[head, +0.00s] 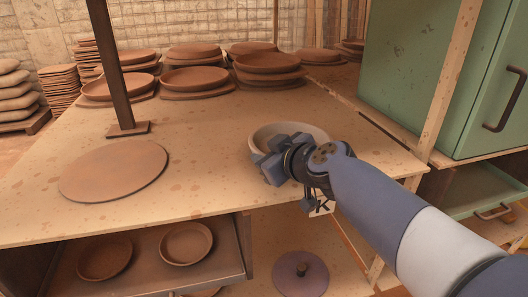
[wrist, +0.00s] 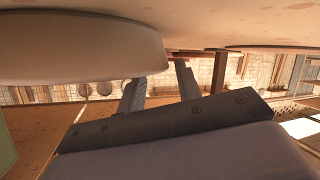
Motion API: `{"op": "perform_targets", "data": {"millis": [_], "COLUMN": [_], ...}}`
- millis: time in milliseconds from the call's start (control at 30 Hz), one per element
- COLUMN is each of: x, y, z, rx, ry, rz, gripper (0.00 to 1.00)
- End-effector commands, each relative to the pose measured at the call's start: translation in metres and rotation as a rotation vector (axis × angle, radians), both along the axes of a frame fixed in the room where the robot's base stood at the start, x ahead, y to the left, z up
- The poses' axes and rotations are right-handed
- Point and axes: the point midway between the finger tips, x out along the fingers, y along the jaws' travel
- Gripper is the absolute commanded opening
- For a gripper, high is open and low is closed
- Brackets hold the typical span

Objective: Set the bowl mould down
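The bowl mould (head: 309,130) is a pale, shallow round bowl. It is upright on the tabletop (head: 215,155), near its right side, and appears to rest there. My gripper (head: 277,155) is at its near left rim and hides part of it. In the wrist view, which looks upside down, the bowl (wrist: 80,45) fills the upper left. The two fingers of my gripper (wrist: 162,78) stand apart there. The left finger's tip is hidden behind the bowl's rim, and the right finger is just outside, with a narrow gap to the wall.
A round clay disc (head: 113,171) lies at the front left of the table, beside a dark post (head: 115,65). Several brown plates (head: 193,78) are stacked at the back. A green cabinet (head: 430,75) stands at the right. Two brown bowls (head: 186,243) sit on the shelf below.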

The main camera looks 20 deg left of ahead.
Motion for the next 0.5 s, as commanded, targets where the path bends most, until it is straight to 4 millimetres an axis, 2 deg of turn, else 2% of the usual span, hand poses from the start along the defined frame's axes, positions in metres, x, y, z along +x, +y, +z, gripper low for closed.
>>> {"op": "perform_targets", "data": {"millis": [300, 500], "x": [-0.037, -0.055], "y": [-0.040, -0.060], "z": [0.023, 0.033], "rx": [0.002, 0.001], "ry": [-0.003, -0.001], "rz": [-0.003, -0.003], "gripper": [0.33, 0.33]}}
